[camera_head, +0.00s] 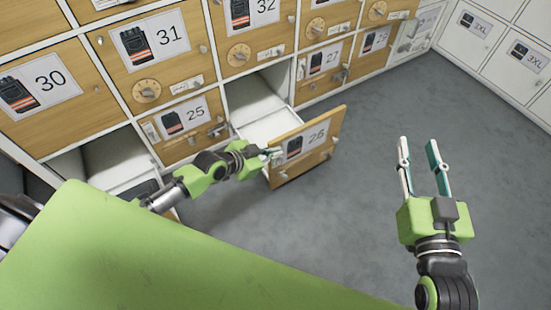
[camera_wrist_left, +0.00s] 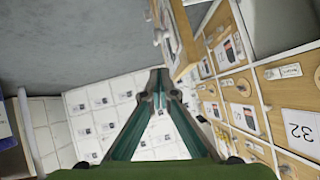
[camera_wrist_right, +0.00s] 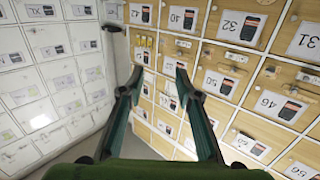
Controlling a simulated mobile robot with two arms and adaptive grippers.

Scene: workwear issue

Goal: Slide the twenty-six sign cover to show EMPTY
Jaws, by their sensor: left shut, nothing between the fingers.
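My left gripper (camera_head: 273,153) is shut and empty at the left part of this door, overlapping the edge of the picture label; contact cannot be told. In the left wrist view its closed fingertips (camera_wrist_left: 157,74) are just beside the wooden door edge (camera_wrist_left: 182,42). My right gripper (camera_head: 424,155) is open and empty over the floor, well right of the door; its spread fingers also show in the right wrist view (camera_wrist_right: 157,80).
The open 26 compartment (camera_head: 255,98) is white inside and looks empty. A neighbouring closed door 25 (camera_head: 187,120) has small fittings. Another open compartment (camera_head: 113,157) is at lower left. White lockers (camera_head: 485,45) line the right. The grey floor (camera_head: 370,215) is clear.

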